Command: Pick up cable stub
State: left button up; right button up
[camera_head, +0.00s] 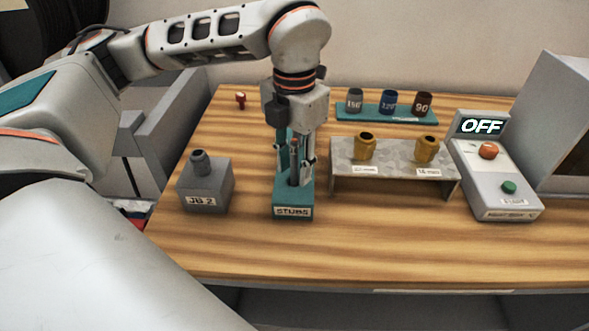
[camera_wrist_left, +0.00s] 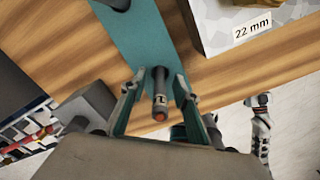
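The teal stub holder (camera_head: 280,200), labelled STUBS, stands on the wooden table; its teal top also shows in the left wrist view (camera_wrist_left: 135,40). My left gripper (camera_head: 294,172) points down over it. In the left wrist view a dark cable stub (camera_wrist_left: 160,90) with a copper-coloured end stands between the two fingers of my left gripper (camera_wrist_left: 157,90). The fingers are apart, with visible gaps on both sides of the stub. Another dark stub (camera_wrist_left: 119,4) shows at that view's top edge. In the head view the gripper hides most of the stubs. My right gripper is not seen.
A grey JB 2 box (camera_head: 205,190) stands left of the holder. A metal stand (camera_head: 390,178) with two brass-coloured bushings is close on the right. Behind are a teal rack (camera_head: 386,114) with three cups and a small red object (camera_head: 240,99). A control box (camera_head: 495,180) reads OFF. The front table strip is clear.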

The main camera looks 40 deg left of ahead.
pick_arm(q)
grip_shut()
jog(key=shift+r, duration=0.1)
